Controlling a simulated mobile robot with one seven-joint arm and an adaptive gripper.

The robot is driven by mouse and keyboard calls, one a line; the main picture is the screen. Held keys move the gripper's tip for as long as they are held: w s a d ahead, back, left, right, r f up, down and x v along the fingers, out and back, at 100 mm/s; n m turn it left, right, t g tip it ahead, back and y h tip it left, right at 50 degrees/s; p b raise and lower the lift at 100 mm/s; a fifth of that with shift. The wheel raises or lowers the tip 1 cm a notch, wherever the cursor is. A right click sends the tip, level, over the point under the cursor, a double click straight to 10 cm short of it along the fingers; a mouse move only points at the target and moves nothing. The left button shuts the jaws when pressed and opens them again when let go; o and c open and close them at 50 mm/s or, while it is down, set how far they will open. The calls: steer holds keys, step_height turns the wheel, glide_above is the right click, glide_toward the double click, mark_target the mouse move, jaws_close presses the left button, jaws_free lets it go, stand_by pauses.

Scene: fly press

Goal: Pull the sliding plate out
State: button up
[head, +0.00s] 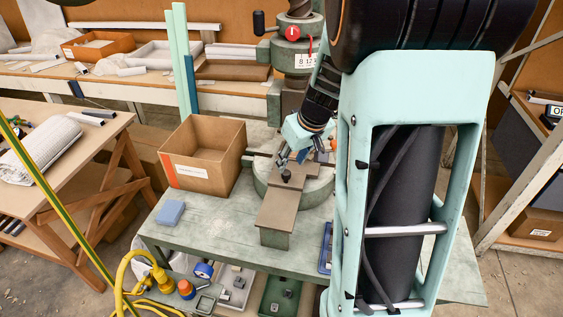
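The sliding plate (288,208) is a flat brown strip on the green fly press (300,60). It sticks out over the front of the round press base (318,193), towards me. A small dark knob (286,174) stands on the plate. My gripper (289,157) points down and to the left, just behind and above the knob. Its fingertips are small in view, and I cannot tell whether they touch the knob or how far apart they are. My arm hides the right side of the press.
An open cardboard box (204,157) stands left of the press on the green bench (200,240). A blue block (170,213) lies near the bench's left edge. A blue tray (326,248) is partly hidden by my arm. The bench left of the plate is mostly clear.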

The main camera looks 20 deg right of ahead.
mark_target(286, 172)
steer(key=x, duration=0.6)
jaws_close()
stand_by(0.4)
